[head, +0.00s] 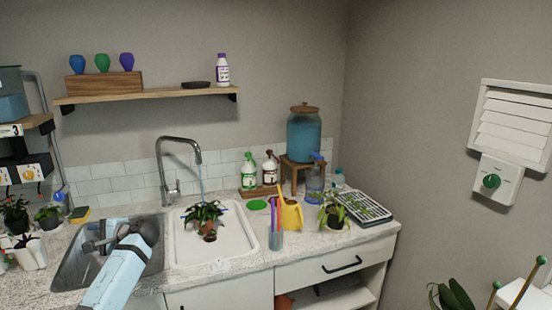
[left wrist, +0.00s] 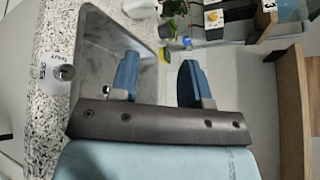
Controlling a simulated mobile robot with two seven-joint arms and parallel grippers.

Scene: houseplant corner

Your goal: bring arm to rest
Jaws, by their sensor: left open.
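My left arm comes in from the bottom left of the head view, over the grey steel sink basin (head: 72,268). Its gripper (head: 98,240) is open above that basin and points left. In the left wrist view the two blue fingers of this gripper (left wrist: 158,78) stand wide apart with nothing between them. The grey basin (left wrist: 100,45) shows behind the fingers. My right gripper is in neither view.
A potted plant (head: 205,217) sits in the white basin (head: 240,240) under the running tap (head: 172,168). A yellow watering can (head: 291,215), a tool cup (head: 276,240) and a seed tray (head: 364,207) stand to the right. Potted plants (head: 17,215) crowd the left counter. A shelf (head: 150,95) hangs above.

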